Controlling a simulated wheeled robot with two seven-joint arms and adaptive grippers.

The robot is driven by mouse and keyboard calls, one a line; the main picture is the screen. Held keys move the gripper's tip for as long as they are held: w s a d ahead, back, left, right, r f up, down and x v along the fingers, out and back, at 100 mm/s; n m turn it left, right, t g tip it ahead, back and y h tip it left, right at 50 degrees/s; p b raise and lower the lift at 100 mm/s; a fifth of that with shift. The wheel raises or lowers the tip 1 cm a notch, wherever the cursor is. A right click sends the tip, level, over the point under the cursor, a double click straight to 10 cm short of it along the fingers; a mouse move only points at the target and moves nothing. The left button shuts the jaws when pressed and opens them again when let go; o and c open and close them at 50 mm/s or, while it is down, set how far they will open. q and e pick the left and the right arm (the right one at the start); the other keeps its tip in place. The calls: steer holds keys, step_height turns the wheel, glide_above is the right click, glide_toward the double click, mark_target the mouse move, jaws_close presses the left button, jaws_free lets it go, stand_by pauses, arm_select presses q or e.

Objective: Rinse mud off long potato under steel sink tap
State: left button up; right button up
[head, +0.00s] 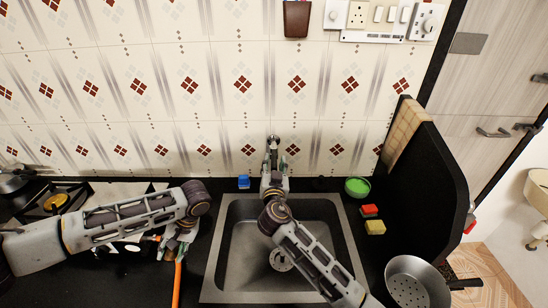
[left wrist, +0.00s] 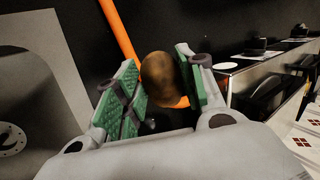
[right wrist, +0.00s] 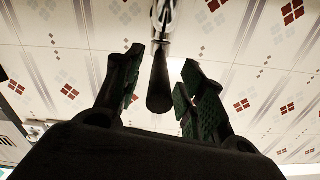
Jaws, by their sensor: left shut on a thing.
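The brown potato (left wrist: 160,80) is between the green-padded fingers of my left gripper (left wrist: 158,85), which is shut on it. In the head view my left gripper (head: 172,250) is over the dark counter, left of the steel sink (head: 212,250); the potato cannot be made out there. The tap (head: 272,142) stands behind the sink, against the wall. My right gripper (head: 273,168) is at the tap. In the right wrist view the dark tap part (right wrist: 159,82) lies between the open fingers of my right gripper (right wrist: 158,85), with gaps visible beside it.
An orange stick-like thing (head: 177,285) lies below my left gripper. A stove burner (head: 62,198) is at left. A blue item (head: 244,182), a green bowl (head: 357,186), red and yellow sponges (head: 375,227) and a steel pan (head: 415,280) surround the sink. A black partition (head: 430,175) rises at right.

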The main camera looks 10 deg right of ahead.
mark_target(274, 150)
steer(key=shift+p+x, duration=0.35)
steer(key=shift+x, duration=1.5)
jaws_close()
